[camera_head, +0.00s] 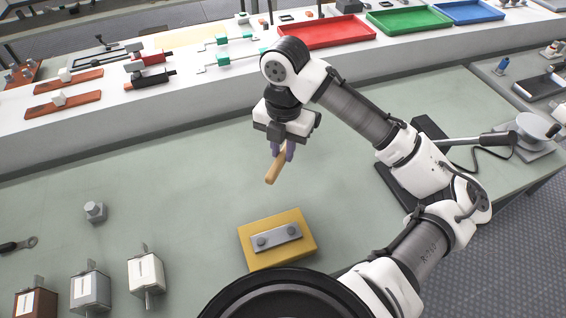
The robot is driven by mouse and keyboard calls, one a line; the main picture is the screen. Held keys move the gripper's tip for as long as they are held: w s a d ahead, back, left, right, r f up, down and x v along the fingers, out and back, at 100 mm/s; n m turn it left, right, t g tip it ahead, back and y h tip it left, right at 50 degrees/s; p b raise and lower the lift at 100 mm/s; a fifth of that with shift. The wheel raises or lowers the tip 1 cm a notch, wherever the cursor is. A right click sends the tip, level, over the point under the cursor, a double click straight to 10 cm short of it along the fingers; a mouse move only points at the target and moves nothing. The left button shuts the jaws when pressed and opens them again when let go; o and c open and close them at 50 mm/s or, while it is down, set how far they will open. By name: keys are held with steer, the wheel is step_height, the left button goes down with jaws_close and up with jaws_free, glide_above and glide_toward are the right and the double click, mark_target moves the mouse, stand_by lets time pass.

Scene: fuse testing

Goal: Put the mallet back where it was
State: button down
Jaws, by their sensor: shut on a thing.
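My gripper (285,150) is in the middle of the view, above the green table (190,195). It is shut on the wooden handle of the mallet (273,170). The handle points down and toward the front, and it looks held above the table surface. The mallet's head cannot be made out; it may be hidden behind the gripper.
A yellow block (253,255) with a metal plate stands in front of my gripper. Fuses (146,272) stand at the lower left. Red (323,32), green (409,19) and blue (471,11) trays line the raised white shelf behind. The table's middle is clear.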

mark_target(284, 151)
steer(key=shift+f+p, duration=0.3)
steer(key=shift+f, duration=2.8)
steer(key=c, duration=1.3)
jaws_free()
steer(key=r, duration=0.4)
steer(key=r+b, duration=0.1)
steer(key=r, duration=0.3)
steer(key=r+b, duration=0.1)
steer(key=r, duration=0.3)
steer(key=shift+w+d, duration=0.1)
steer(key=shift+w, duration=0.15)
steer(key=shift+s, duration=0.1)
